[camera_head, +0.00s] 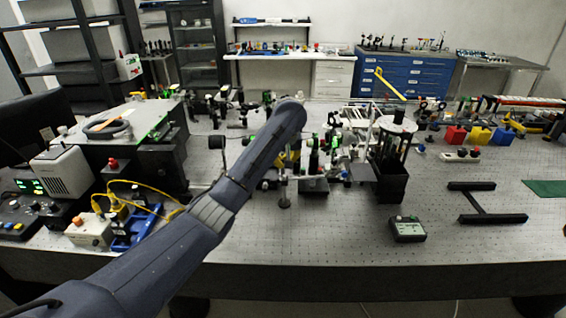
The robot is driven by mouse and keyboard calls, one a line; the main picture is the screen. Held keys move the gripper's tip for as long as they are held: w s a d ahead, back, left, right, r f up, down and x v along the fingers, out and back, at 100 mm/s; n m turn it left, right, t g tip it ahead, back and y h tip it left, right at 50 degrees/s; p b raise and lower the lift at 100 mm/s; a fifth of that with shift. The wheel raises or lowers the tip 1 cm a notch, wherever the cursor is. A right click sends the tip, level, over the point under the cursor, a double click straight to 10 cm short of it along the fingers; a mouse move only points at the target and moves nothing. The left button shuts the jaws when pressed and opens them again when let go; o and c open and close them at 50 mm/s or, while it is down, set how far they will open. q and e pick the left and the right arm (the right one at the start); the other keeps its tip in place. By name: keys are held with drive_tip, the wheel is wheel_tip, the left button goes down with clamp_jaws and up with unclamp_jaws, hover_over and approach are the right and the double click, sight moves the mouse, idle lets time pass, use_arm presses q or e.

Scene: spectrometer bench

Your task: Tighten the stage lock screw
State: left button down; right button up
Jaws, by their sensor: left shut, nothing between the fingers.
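My left arm reaches from the lower left to the middle of the bench in the head view. My left gripper (284,165) is mostly hidden under and behind the arm's end, among the central optics; it is shut with nothing between its fingers. A cluster of small optical mounts and stages (315,184) stands just right of it. I cannot pick out the stage lock screw; it is too small or hidden. Contact between the gripper and any part cannot be told. My right gripper is not in view.
A black holder with a round white top (393,180) stands right of the cluster. Control boxes (90,230) and yellow cables fill the left. The perforated bench's front middle (320,235) is clear.

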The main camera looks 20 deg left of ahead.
use_arm(q)
drive_tip(key=shift+f, duration=0.15)
drive_tip(key=m+h, duration=0.2)
drive_tip(key=m, duration=0.4)
drive_tip(key=shift+a, duration=0.1)
drive_tip(key=m+h, duration=0.2)
drive_tip(key=m, duration=0.3)
drive_tip(key=shift+a+m, duration=0.15)
drive_tip(key=shift+m, duration=0.15)
drive_tip(key=m+g+h, duration=0.1)
drive_tip(key=m, duration=0.2)
drive_tip(key=m+g+h, duration=0.1)
drive_tip(key=m, duration=0.2)
drive_tip(key=m+g, duration=0.1)
drive_tip(key=m, duration=0.1)
drive_tip(key=m+g, duration=0.1)
drive_tip(key=m, duration=0.2)
drive_tip(key=shift+w+a+m+h, duration=0.1)
drive_tip(key=shift+m+h, duration=0.2)
drive_tip(key=c, duration=2.1)
unclamp_jaws()
drive_tip(key=o, duration=0.7)
